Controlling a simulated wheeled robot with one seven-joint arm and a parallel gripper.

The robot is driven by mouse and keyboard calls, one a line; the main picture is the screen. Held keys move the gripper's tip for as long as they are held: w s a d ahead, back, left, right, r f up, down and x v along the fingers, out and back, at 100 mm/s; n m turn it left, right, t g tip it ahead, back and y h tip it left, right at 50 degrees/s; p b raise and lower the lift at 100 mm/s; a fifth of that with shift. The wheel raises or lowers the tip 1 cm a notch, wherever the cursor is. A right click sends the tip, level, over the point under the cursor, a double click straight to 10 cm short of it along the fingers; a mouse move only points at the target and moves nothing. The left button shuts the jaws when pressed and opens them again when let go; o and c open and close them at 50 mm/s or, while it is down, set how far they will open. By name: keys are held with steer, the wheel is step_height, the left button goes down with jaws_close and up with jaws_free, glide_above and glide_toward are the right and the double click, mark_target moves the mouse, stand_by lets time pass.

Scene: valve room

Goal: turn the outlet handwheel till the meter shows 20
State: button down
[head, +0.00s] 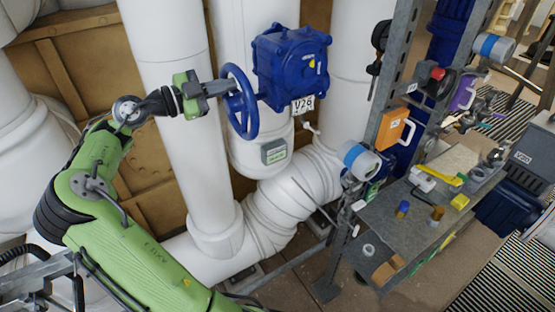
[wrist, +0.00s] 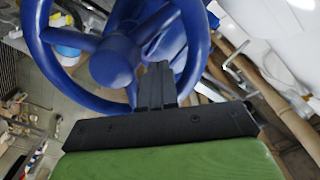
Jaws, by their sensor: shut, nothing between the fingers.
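A blue handwheel (head: 228,108) sits on the left side of a blue valve gearbox (head: 291,66) tagged V26 (head: 303,105). My gripper (head: 232,86) reaches the wheel from the left. In the wrist view the handwheel (wrist: 88,75) fills the upper left, with its hub and spokes in sight. There my gripper (wrist: 155,72) has its dark fingers together with nothing between them, their tips close to the lower right of the rim. I cannot tell whether they touch it. A small grey meter box (head: 275,151) with a greenish display hangs on the pipe below; its reading is too small to make out.
Thick white pipes (head: 178,90) stand behind and beside the wheel. A grey metal post (head: 394,75) rises to the right. A grey workbench (head: 400,235) at the right holds tools, small bottles and a yellow item. An orange box (head: 391,128) hangs on the post.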

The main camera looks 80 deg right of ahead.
steer(key=p+v, duration=0.4)
steer(key=v, duration=0.6)
steer(key=shift+w+a, duration=0.25)
steer(key=shift+w, duration=0.05)
steer(key=shift+r, duration=0.1)
steer(key=s+a+f+n+t+y+b, duration=0.25)
steer(key=a+f+n+t+y, duration=0.3)
steer(key=f+n+t, duration=0.5)
steer(key=s+a+f+n+t+y+b, duration=0.1)
steer(key=s+a+n+t+y, duration=0.1)
steer(key=a+n, duration=0.6)
steer(key=s+a+f+n+t+y+b, duration=0.1)
steer(key=s+a+n+t+y, duration=0.1)
steer(key=a+n, duration=0.7)
steer(key=s+a+f+n+t+y+b, duration=0.2)
steer(key=a+n, duration=0.6)
steer(key=a, duration=0.6)
steer(key=shift+s+t+y, duration=0.45)
steer(key=shift+t+y, duration=0.2)
steer(key=shift+t, duration=0.3)
